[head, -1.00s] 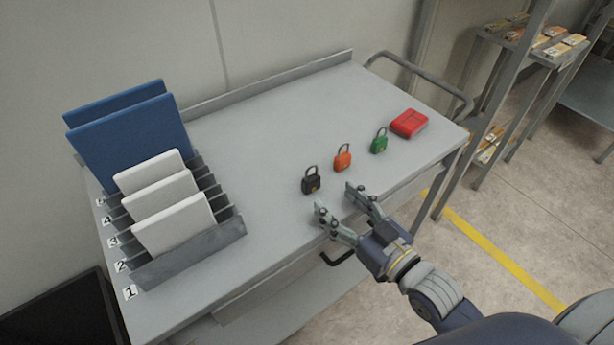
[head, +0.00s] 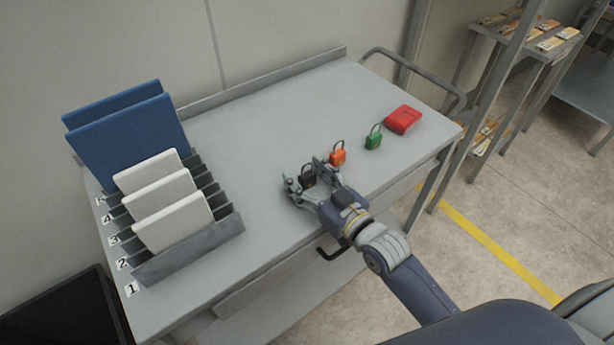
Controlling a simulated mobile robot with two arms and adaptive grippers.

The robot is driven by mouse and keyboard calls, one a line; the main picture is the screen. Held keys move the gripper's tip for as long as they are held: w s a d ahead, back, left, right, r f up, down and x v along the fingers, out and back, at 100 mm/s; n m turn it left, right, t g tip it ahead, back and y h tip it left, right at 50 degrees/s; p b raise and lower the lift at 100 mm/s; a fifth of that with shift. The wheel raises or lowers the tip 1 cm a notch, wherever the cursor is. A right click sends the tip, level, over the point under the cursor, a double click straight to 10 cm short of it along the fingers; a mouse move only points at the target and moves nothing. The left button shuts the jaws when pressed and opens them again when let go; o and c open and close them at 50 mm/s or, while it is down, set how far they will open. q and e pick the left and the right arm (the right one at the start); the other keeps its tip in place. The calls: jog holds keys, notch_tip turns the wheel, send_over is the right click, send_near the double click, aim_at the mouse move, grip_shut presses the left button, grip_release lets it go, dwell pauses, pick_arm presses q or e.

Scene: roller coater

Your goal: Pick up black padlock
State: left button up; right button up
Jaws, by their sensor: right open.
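The black padlock (head: 308,177) stands on the grey cart top, left of an orange padlock (head: 338,154) and a green padlock (head: 374,138). My right gripper (head: 303,177) is open, with one finger to the left of the black padlock and the other to its right. The padlock is between the fingers, and its lower part is partly hidden by the gripper. I cannot tell whether either finger touches it. The right finger is close to the orange padlock. My left gripper is out of view.
The grey cart top (head: 255,135) is clear behind the padlocks. A red case (head: 403,120) lies at the right. A numbered rack (head: 190,250) with white and blue panels stands at the left. A shelf unit (head: 520,45) is beyond the cart on the right.

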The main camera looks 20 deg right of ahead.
jog(key=c, duration=1.2)
jog(key=shift+r, duration=0.1)
